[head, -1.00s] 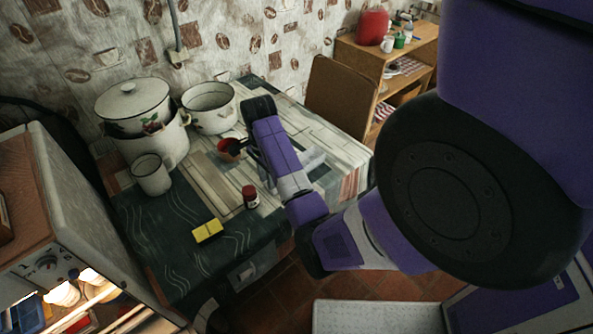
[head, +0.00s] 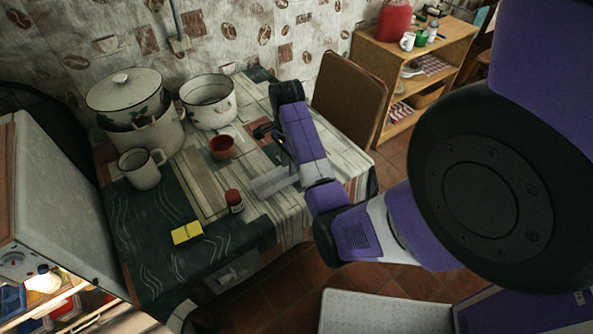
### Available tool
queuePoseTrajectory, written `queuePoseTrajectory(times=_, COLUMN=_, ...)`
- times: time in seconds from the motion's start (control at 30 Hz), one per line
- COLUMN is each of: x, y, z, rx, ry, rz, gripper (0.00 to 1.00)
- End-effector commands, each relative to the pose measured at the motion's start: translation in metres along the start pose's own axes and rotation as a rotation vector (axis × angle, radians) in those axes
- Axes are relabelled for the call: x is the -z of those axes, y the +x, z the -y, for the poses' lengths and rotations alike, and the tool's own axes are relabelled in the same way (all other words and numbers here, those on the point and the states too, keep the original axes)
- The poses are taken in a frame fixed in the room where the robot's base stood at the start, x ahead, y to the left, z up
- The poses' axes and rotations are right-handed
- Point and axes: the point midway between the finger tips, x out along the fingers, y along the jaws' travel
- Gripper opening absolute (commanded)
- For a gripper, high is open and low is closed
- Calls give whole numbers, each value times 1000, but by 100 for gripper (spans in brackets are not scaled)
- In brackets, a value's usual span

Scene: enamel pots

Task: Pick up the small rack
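A small pale grey, box-like object (head: 272,183), which looks like the small rack, sits on the table just left of my forearm in the head view. My arm may cover part of its right side. My gripper (head: 268,134) is dark and is over the table, beyond the grey object and to the right of a red bowl (head: 222,147). It appears apart from the grey object. Its fingers are small and dark, so I cannot tell how far they are spread. I see nothing held in it.
A lidded enamel pot (head: 126,92) stacked on another pot, an open white pot (head: 209,103) and a white mug (head: 141,170) stand left. A small red jar (head: 235,201) and a yellow block (head: 187,233) are nearer. A brown chair (head: 349,97) stands at the table's right.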

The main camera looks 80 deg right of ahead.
Motion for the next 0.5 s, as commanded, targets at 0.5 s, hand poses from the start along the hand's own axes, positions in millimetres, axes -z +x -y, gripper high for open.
queuePoseTrajectory(times=0.5, x=2, y=44, z=1, rx=-4, ry=2, rz=1, gripper=28)
